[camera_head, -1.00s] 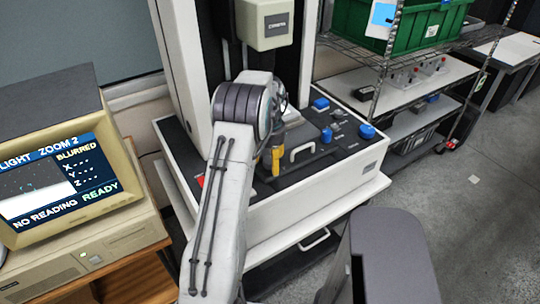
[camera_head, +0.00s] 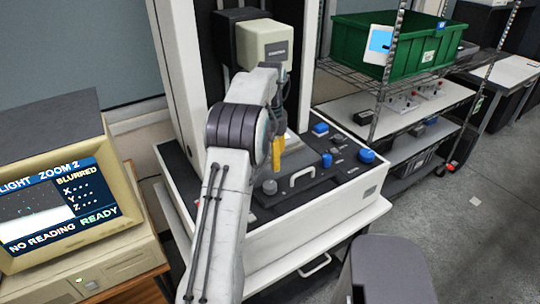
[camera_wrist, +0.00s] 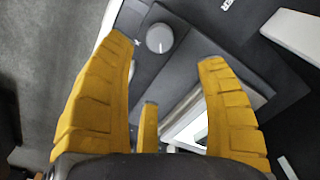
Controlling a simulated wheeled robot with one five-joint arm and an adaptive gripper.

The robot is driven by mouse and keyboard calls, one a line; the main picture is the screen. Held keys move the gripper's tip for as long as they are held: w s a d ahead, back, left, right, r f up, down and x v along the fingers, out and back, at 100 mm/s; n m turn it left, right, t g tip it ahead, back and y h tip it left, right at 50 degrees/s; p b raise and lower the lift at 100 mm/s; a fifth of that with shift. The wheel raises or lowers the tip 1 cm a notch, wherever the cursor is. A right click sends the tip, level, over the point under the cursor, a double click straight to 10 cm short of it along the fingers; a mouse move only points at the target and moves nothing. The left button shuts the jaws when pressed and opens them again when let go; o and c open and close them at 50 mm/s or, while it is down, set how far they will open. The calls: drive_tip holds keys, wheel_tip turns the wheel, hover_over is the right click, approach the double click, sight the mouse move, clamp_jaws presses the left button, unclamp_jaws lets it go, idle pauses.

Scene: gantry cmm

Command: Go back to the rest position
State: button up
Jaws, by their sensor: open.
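My gripper (camera_wrist: 168,80) is open, with its yellow fingers spread and nothing seen between them in the wrist view. In the head view only a yellow finger (camera_head: 277,153) shows clearly, beyond my raised grey arm, above the dark control deck of the measuring machine (camera_head: 262,238). A round grey knob (camera_wrist: 160,38) lies beyond the fingertips in the wrist view. My arm hides part of the deck and column.
A monitor (camera_head: 50,208) reading "NO READING READY" stands at the left. The deck carries blue knobs (camera_head: 366,156) and a white handle (camera_head: 302,176). A wire shelf at the right holds a green crate (camera_head: 350,40). Open floor (camera_head: 480,190) lies at the far right.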

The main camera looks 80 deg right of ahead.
drive_tip(key=shift+r, duration=0.1)
idle(0.7)
drive_tip(key=shift+d+f+h, duration=0.4)
drive_tip(key=shift+d+f, duration=0.35)
drive_tip(key=shift+d, duration=0.1)
drive_tip(key=shift+y, duration=0.5)
drive_tip(key=a+f, duration=0.2)
drive_tip(key=f, duration=0.1)
drive_tip(key=a+f, duration=0.1)
drive_tip(key=f, duration=0.1)
drive_tip(key=shift+a, duration=0.15)
drive_tip(key=shift+y, duration=0.3)
drive_tip(key=a, duration=0.1)
drive_tip(key=a+f, duration=0.1)
drive_tip(key=a, duration=0.2)
drive_tip(key=shift+w+a+f, duration=0.25)
drive_tip(key=shift+a, duration=0.15)
drive_tip(key=w+a+r+n+t, duration=0.1)
drive_tip(key=w+a+r+n, duration=0.3)
drive_tip(key=a, duration=1)
drive_tip(key=w+a+r+n+t, duration=0.2)
drive_tip(key=w+a+r+n, duration=0.2)
drive_tip(key=w+a+n, duration=0.4)
drive_tip(key=w+a+r+n+t, duration=0.1)
drive_tip(key=w+a+r+n, duration=0.4)
drive_tip(key=a, duration=1.7)
drive_tip(key=shift+w+a+n+h, duration=0.2)
drive_tip(key=shift+w+n+h, duration=0.2)
drive_tip(key=shift+w+n, duration=0.55)
